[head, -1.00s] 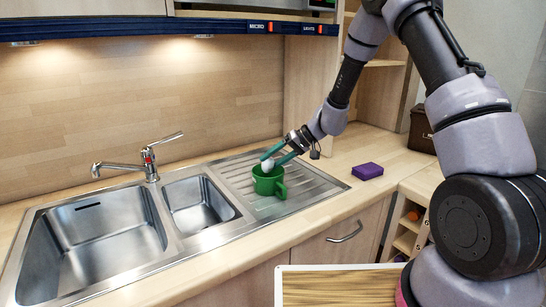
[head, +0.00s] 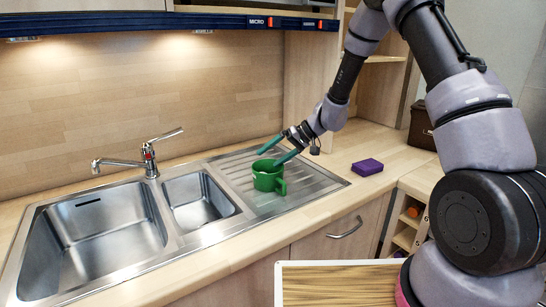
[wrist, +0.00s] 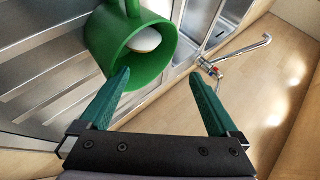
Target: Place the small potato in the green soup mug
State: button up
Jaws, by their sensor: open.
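The green soup mug (head: 268,178) stands upright on the ribbed steel drainboard, right of the small sink bowl. It also shows in the wrist view (wrist: 101,42), where I look into its mouth. The small potato (wrist: 146,40), whitish and rounded, lies inside the mug; in the head view it is hidden by the mug wall. My gripper (head: 268,158) is at the mug's rim, its green fingers spread apart. In the wrist view the gripper (wrist: 160,80) is open with nothing between the fingertips, and the mug's mouth is just beyond the left finger.
A large sink bowl (head: 105,238) and a smaller one (head: 198,202) lie left of the drainboard (head: 318,183), with a tap (head: 150,158) behind them. A purple sponge (head: 367,167) lies on the counter to the right. A blue-fronted shelf edge (head: 200,22) runs above.

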notch_tip(320, 180, up, 7)
dwell(0.4)
jog(key=shift+r, duration=0.1)
jog(key=s+d+r+m+t+h, duration=0.4)
jog(key=s+d+r+m+h, duration=0.1)
jog(key=s+d+r, duration=1.45)
jog(key=s+d+r+m+t+h, duration=0.2)
jog(key=s+d+r+m+h, duration=0.1)
jog(key=s+d, duration=0.2)
jog(key=s, duration=0.2)
jog(key=shift+s+d+r+m, duration=0.3)
jog(key=shift+s+d, duration=0.1)
